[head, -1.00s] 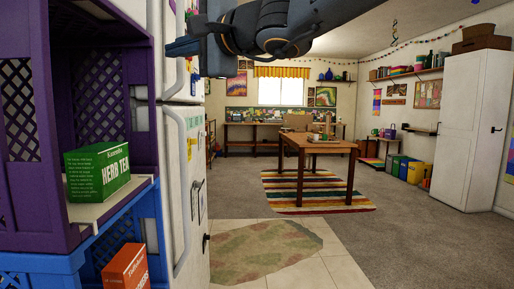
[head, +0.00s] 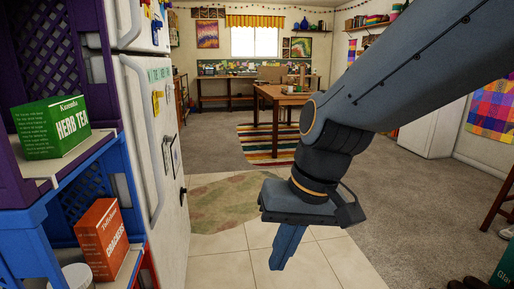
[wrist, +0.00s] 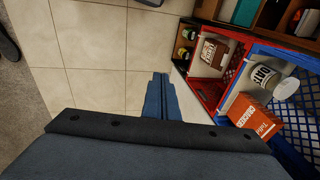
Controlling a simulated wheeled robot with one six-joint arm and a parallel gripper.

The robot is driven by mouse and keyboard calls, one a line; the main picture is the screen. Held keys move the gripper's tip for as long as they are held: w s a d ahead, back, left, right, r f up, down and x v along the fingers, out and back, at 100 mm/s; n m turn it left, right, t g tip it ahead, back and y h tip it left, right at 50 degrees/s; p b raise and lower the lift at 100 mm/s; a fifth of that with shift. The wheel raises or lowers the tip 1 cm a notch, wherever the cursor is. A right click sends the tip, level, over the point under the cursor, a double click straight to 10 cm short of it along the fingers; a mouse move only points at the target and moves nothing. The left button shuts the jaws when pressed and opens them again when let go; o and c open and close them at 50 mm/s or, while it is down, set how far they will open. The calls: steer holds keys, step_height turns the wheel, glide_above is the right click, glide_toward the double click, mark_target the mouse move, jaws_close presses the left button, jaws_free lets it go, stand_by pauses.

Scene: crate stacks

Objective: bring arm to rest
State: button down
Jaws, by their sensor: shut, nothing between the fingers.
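My gripper (head: 287,248) hangs below my arm in the middle of the head view, over the tiled floor. Its fingers are together and empty, pointing down. In the wrist view the closed fingers (wrist: 159,88) point toward the tiles, left of the crate stack. The arm crosses the head view from the upper right. My gripper is apart from the crates and touches nothing that I can see.
Purple (head: 97,65) and blue (head: 22,236) crates stand at left, holding a green herb tea box (head: 52,127) and an orange crackers box (head: 102,240). A white fridge (head: 168,190) stands beside them. The wrist view also shows a red crate (wrist: 212,92). The tiled floor (head: 225,268) is clear.

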steer(key=s+d+f+g+h, duration=0.1)
steer(key=s+d+f+h, duration=0.15)
steer(key=d, duration=0.35)
steer(key=s+d+r+m+p, duration=0.1)
steer(key=d+r+p, duration=0.7)
steer(key=p, duration=0.9)
steer(key=shift+d+r+m, duration=0.15)
steer(key=shift+d+m, duration=0.35)
steer(key=shift+d, duration=0.1)
stand_by(0.5)
